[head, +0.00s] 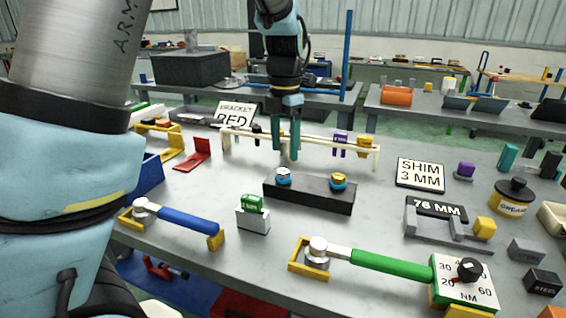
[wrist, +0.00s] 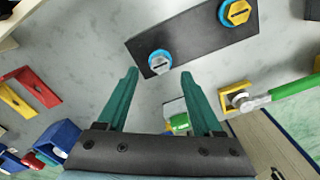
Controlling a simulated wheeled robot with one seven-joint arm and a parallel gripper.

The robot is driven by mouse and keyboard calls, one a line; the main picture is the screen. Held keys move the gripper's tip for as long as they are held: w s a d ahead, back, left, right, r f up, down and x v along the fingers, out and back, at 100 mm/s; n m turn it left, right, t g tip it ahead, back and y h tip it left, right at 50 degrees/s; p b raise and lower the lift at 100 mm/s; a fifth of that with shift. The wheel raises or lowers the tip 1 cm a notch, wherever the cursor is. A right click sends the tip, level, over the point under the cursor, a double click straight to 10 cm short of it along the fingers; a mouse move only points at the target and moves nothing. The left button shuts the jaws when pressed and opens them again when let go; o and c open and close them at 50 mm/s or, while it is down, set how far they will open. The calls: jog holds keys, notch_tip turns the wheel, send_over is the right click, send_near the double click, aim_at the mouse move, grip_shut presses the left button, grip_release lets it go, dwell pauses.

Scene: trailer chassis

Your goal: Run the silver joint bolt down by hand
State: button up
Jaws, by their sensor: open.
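The silver joint bolt (head: 283,175) stands in a blue collar at the left end of a black block (head: 310,196) on the bench. In the wrist view the silver bolt (wrist: 159,62) shows a slotted head, just beyond the gap between my fingertips. A brass-coloured bolt (head: 339,180) in a blue collar stands at the block's right end; it also shows in the wrist view (wrist: 236,12). My gripper (head: 287,156) has green fingers pointing down, apart and empty, above the bench near the silver bolt. The fingers (wrist: 158,75) do not appear to touch it.
A cream rack (head: 362,147) with hanging pieces stands behind the block. A small green-topped white block (head: 253,215), a blue-handled wrench (head: 185,220) and a green-handled wrench (head: 390,264) lie in front. A shim sign (head: 420,173) stands right.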

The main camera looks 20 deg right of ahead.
aim_at(285, 170)
jog(key=shift+f, duration=2.7)
jog(key=shift+c, duration=0.4)
grip_shut()
